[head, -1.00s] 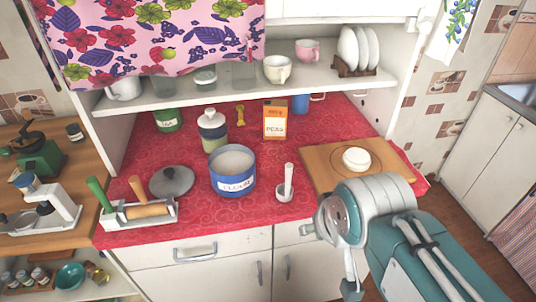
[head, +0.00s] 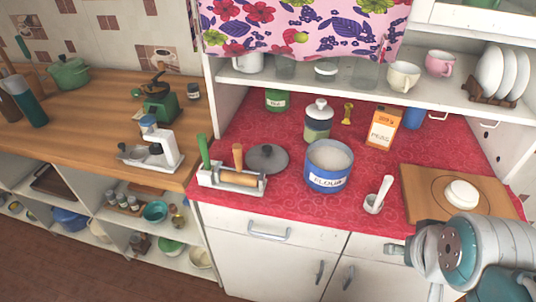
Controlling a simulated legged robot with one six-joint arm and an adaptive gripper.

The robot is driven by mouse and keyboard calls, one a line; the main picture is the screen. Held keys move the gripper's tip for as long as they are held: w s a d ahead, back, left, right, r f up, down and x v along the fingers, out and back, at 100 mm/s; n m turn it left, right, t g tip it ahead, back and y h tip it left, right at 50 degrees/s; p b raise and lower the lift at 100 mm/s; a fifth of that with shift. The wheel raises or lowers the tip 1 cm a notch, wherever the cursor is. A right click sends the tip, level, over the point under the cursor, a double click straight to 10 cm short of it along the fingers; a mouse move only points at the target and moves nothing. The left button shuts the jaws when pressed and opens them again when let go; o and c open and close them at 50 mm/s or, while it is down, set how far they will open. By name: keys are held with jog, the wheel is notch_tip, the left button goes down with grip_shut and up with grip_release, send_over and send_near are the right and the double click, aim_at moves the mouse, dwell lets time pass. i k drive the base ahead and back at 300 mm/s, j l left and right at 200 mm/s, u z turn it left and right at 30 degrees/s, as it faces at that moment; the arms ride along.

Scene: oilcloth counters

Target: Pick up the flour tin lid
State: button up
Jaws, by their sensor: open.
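The flour tin lid (head: 267,159) is a round dark grey disc with a small knob. It lies on the red oilcloth, left of the flour tin and just behind the rolling pin holder. The blue flour tin (head: 328,167) stands uncovered, its pale contents showing, with a FLOUR label on its front. My gripper (head: 413,272) is at the lower right, in front of the counter's edge and well away from the lid. Its fingers are spread and nothing is seen between them.
A white holder (head: 230,181) with a rolling pin and a green-handled tool stands close before the lid. A shelf (head: 340,86) overhangs the back.

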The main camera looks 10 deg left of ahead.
aim_at(273, 157)
jog(key=j, duration=0.75)
jog(key=i+j, duration=0.15)
jog(key=j, duration=0.6)
